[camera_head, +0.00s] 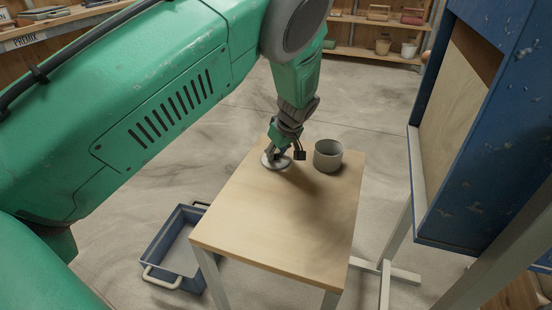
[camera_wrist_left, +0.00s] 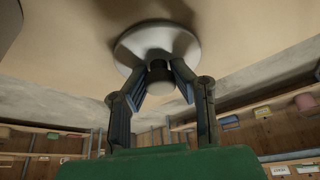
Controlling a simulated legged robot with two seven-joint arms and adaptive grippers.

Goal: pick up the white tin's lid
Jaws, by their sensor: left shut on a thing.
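My left gripper (camera_head: 279,151) points down over the lid. In the left wrist view the lid (camera_wrist_left: 140,42) shows as a disc with a dark round knob (camera_wrist_left: 160,78). My left gripper (camera_wrist_left: 160,72) is shut on this knob, one finger on each side. I cannot tell whether the lid touches the tabletop. My right gripper is not in view.
The wooden table (camera_head: 265,235) is otherwise bare. A blue crate (camera_head: 160,245) is on the floor to its left. A blue cabinet-like machine (camera_head: 480,150) on pale legs stands close on the right. Shelves (camera_head: 375,52) line the back wall.

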